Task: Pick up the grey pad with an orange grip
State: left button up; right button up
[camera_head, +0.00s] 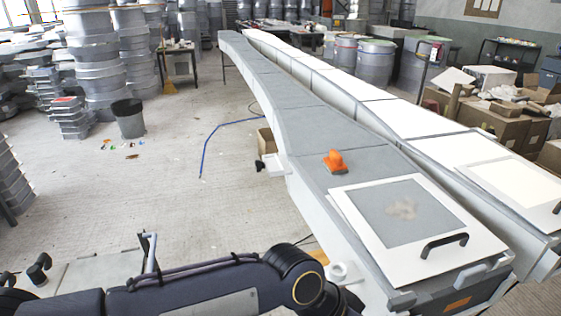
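The pad (335,162) sits on the grey top of a long mould (300,125), left of its centre line. Its orange grip is on top and faces up; only a thin edge of the pad shows beneath it. My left arm comes in from the left along the bottom edge, and its dark joint is near the mould's near left side. The arm leaves the picture at the bottom, so my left gripper is out of view. My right arm and gripper are not in view. Nothing touches the pad.
A white framed panel (345,212) with a grey centre and a black handle (444,244) lies on the mould just nearer than the pad. A second white-topped mould (405,118) runs alongside on the right. A dark bin (128,118) stands on open floor at left.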

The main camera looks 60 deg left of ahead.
aim_at(334, 163)
jog(key=u, duration=1.65)
